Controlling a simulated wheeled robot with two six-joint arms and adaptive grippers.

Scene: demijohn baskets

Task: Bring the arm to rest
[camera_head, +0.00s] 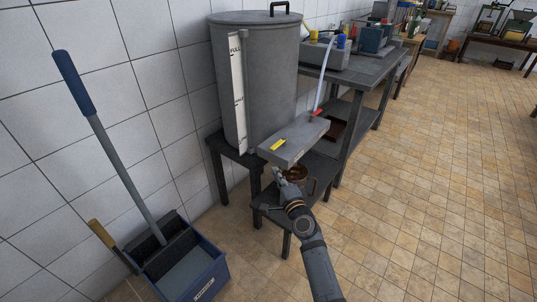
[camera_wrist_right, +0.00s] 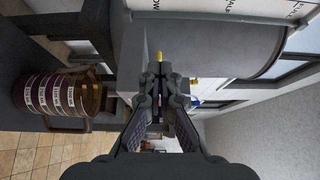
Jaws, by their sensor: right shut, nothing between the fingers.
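My right gripper (camera_head: 280,177) is shut and empty in the head view, just below the grey block (camera_head: 293,138) and left of the brown pot. It also shows from behind in the wrist view (camera_wrist_right: 160,72), with its fingers together in front of the grey block. The brown pot (camera_head: 299,174) stands on a low dark stand (camera_head: 268,199), partly hidden by my right arm. In the wrist view the pot (camera_wrist_right: 58,93) shows at the left with several pale labels on its bands and a handle, apart from the gripper. My left gripper is not in view.
A grey lidded tank (camera_head: 268,85) with a level strip stands behind on a dark stand. A blue mop bucket (camera_head: 187,267) with a long handle stands at lower left. A workbench (camera_head: 366,72) with equipment runs along the wall. The tiled floor at right is clear.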

